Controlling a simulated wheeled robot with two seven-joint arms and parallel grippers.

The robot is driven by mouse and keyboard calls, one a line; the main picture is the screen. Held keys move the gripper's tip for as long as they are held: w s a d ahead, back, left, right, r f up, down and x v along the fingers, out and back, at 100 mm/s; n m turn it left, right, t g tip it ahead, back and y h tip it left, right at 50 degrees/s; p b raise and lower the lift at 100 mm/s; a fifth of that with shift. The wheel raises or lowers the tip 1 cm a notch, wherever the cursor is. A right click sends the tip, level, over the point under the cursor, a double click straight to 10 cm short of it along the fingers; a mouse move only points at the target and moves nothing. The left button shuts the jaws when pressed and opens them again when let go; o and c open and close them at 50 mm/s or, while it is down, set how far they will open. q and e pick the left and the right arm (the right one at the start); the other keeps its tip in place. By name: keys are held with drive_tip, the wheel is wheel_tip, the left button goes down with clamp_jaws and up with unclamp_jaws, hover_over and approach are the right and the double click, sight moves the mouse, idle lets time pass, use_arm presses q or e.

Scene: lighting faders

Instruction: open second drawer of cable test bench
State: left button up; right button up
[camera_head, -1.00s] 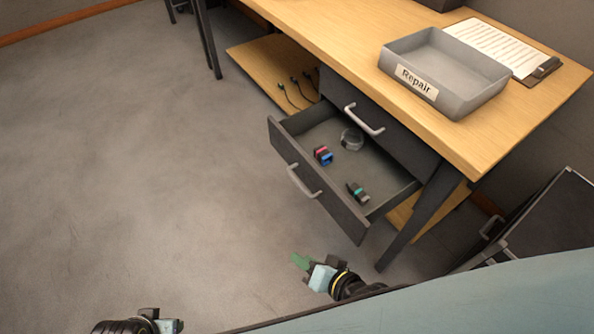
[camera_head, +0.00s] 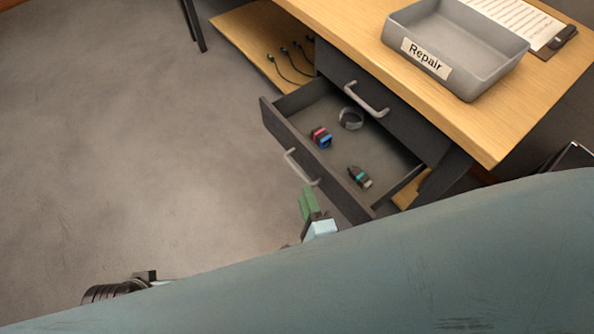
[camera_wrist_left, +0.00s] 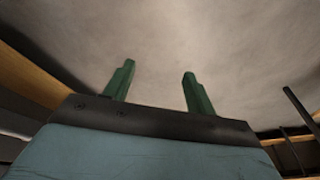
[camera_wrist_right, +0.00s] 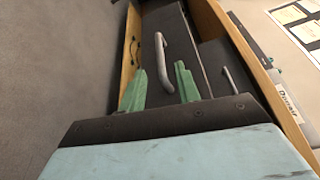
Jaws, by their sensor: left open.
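The cable test bench (camera_head: 490,150) is a wooden-topped table with two dark grey drawers, one above the other. The lower, second drawer (camera_head: 320,165) is pulled well out, and its pale bar handle (camera_head: 302,167) is on its front. The upper drawer (camera_head: 410,135) is shut. My right gripper (camera_head: 308,203) has green fingers and is close in front of and below the second drawer's handle. In the right wrist view the open fingers (camera_wrist_right: 159,85) point toward that handle (camera_wrist_right: 164,62), apart from it. My left gripper (camera_wrist_left: 158,75) is open, empty and over the floor.
A grey "Repair" tray (camera_head: 427,60) stands on the bench. Cables (camera_head: 290,62) lie on a lower shelf. Floor at left is clear.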

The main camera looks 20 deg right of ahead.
sight(297, 172)
use_arm(q)
drive_tip(key=r, duration=0.2)
drive_tip(key=d+r+b, duration=0.1)
drive_tip(key=r, duration=0.1)
drive_tip(key=shift+s, duration=0.1)
use_arm(e)
drive_tip(key=w, duration=0.8)
drive_tip(key=shift+w+d+f, duration=0.15)
drive_tip(key=shift+f, duration=0.2)
clamp_jaws()
